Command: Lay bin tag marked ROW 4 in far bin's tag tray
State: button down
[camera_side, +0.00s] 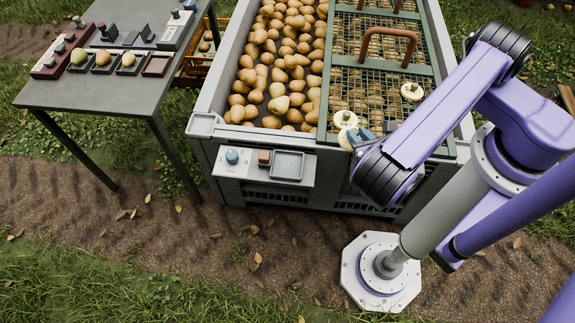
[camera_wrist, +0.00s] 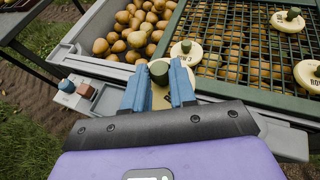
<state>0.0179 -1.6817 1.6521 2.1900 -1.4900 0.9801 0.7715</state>
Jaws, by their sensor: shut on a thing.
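My gripper (camera_wrist: 158,88) is shut on the dark green knob (camera_wrist: 159,70) of a cream round tag (camera_wrist: 160,99). The fingers hide most of this tag, and its marking cannot be read. In the side view the held tag (camera_side: 346,139) shows at the lid's near edge, partly behind my arm. Whether it touches the lid is unclear. A second tag (camera_wrist: 187,52), its marking ending in 3, lies just beyond the fingers. Two more tags (camera_wrist: 286,21) (camera_wrist: 309,76) lie to the right, markings partly cut off. A shallow grey tray (camera_side: 287,165) sits on the bin's front panel.
Brown handles (camera_side: 390,33) rise from the lid. A blue knob (camera_side: 232,157) and brown block (camera_side: 264,158) stand beside the tray. A grey table (camera_side: 125,83) stands left.

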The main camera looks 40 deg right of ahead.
jog(key=a+f+n+t+y, duration=0.1)
jog(key=a+f+n+y, duration=0.1)
jog(key=a+n+y, duration=0.4)
jog(key=shift+m+h, duration=0.6)
jog(key=shift+m, duration=0.3)
jog(key=w+a+f, duration=0.2)
jog(key=w+f, duration=0.1)
jog(key=w+a+f, duration=0.2)
jog(key=w+f, duration=0.1)
jog(key=w, duration=0.1)
jog(key=w+a+f, duration=0.2)
jog(key=w+f, duration=0.1)
jog(key=w, duration=0.1)
jog(key=shift+a+f, duration=0.15)
jog(key=shift+a, duration=0.1)
jog(key=shift+w+a+f, duration=0.1)
jog(key=shift+w+f, duration=0.25)
jog(key=shift+f, duration=1.65)
jog(key=c, duration=0.9)
grip_release()
